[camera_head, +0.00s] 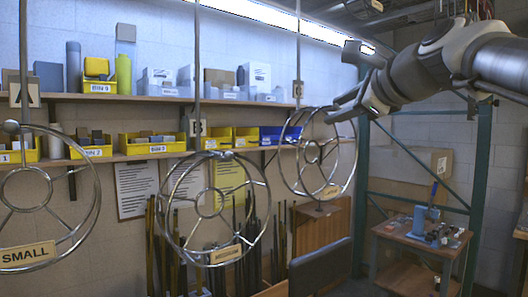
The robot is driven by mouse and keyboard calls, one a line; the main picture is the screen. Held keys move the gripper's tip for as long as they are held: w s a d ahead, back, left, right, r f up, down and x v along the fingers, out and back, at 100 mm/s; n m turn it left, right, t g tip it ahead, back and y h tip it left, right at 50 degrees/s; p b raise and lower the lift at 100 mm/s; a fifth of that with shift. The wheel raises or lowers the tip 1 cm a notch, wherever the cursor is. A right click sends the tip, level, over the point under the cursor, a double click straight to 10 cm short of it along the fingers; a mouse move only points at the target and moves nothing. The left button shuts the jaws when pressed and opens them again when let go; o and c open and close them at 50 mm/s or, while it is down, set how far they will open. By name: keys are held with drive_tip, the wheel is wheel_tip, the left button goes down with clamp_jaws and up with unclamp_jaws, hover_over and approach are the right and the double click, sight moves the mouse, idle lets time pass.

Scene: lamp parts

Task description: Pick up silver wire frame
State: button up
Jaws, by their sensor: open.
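Three round silver wire frames with spokes and small inner rings hang from thin vertical rods. The left frame (99,196) carries a tag reading SMALL and is cut off by the picture's left edge. The middle frame (269,202) hangs lower and has a tan tag that I cannot read clearly. The right frame (311,152) is tilted and also has a tan tag. My gripper (345,82) is open and empty at the upper right, pointing left. Its lower finger shows close to the right frame's upper rim; I cannot tell whether they touch.
A shelf (225,101) with boxes and a lower shelf with yellow and blue bins run along the wall behind the frames. Dark rods lean below. A green metal rack (481,165) and a small workbench (390,232) stand at the right. A dark panel (320,267) is at the bottom.

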drive_tip(key=x, duration=0.5)
drive_tip(key=shift+f+p, duration=0.15)
drive_tip(key=shift+p, duration=0.15)
drive_tip(key=shift+s, duration=0.15)
clamp_jaws()
idle(0.9)
